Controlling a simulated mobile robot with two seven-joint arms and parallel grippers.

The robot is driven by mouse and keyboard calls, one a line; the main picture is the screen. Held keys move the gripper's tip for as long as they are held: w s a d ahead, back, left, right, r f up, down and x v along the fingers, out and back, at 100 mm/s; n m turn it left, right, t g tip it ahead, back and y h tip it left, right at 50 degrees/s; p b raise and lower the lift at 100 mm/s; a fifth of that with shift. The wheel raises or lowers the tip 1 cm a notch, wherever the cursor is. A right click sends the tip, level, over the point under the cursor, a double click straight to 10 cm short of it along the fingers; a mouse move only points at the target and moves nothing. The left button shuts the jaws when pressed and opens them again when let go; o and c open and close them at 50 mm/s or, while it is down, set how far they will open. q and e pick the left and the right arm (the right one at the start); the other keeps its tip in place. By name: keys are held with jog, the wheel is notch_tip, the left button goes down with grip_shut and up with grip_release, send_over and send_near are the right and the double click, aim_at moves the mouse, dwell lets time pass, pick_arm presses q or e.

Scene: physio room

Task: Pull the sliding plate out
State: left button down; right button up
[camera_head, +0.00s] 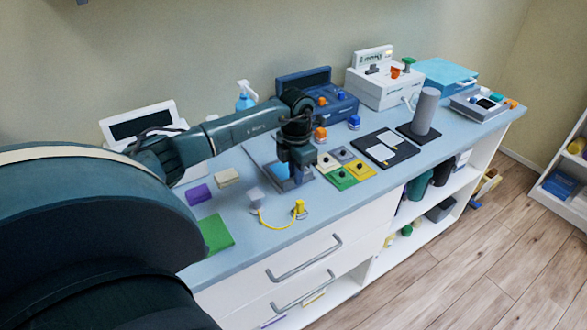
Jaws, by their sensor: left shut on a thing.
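My left arm comes in from the left, and my left gripper (297,179) points down at the middle of the blue counter. It is shut on a small part of the sliding plate (283,184), a flat grey-blue piece in a low frame; the fingers largely hide the part held. The gripper and wrist cover much of the plate, so I cannot tell how far out it sits. My right gripper is not in view.
Coloured square pads (342,178) and a black board (383,149) lie right of the gripper. A yellow cable (276,226) and a purple block (198,195) lie in front and left. Blue (318,102) and white devices (385,87) stand behind. Drawer handles (304,259) stick out below the counter.

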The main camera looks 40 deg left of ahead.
pick_arm(q)
jog(key=c, duration=1.5)
grip_release()
jog(key=shift+r, duration=0.1)
notch_tip(320, 180, up, 13)
jog(key=shift+r+b, duration=0.1)
jog(key=shift+b, duration=0.55)
